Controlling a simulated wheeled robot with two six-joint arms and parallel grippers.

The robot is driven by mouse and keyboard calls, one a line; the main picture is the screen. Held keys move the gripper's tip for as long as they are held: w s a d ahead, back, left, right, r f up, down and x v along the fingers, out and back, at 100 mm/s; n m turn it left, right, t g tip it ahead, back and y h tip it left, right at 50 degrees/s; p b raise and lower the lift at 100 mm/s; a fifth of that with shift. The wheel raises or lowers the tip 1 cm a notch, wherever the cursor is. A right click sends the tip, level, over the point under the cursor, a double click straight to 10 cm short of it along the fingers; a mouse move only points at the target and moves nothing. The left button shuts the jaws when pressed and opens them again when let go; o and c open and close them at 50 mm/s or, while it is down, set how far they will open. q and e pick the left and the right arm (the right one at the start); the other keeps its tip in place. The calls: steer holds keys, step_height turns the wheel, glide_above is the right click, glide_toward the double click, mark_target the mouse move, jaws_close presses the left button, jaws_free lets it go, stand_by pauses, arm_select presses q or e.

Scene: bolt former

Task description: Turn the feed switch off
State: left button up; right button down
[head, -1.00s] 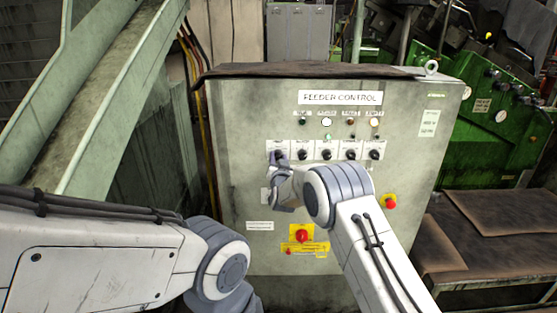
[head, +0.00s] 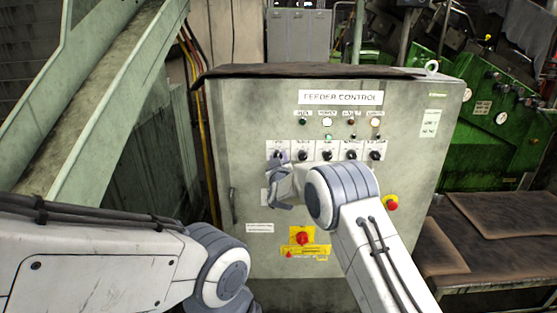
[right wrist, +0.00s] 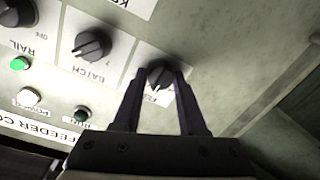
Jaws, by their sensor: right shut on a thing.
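The feed switch is the leftmost black rotary knob (head: 277,155) in the row on the grey feeder control cabinet (head: 245,110). My right gripper (head: 279,162) reaches it from below in the head view. In the right wrist view the two dark fingertips (right wrist: 162,82) are shut on the feed knob (right wrist: 160,68), one on each side. The fingers partly cover its label, and I cannot read its pointer direction. My left arm shows at the lower left of the head view, but its gripper is out of sight.
The batch knob (right wrist: 92,44) sits right beside the feed knob. Further knobs continue along the row, with lamps (head: 327,121) above. A red rotary switch (head: 302,238) on a yellow plate is lower down, and a red button (head: 391,203) is at the right.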

steer(key=shift+a+r+n, duration=0.1)
steer(key=shift+n, duration=0.4)
steer(key=shift+c, duration=2.3)
jaws_free()
steer(key=shift+s, duration=0.1)
steer(key=s+b, duration=0.3)
steer(key=s, duration=0.7)
steer(key=shift+s+d+r, duration=0.15)
steer(key=shift+d+r, duration=0.1)
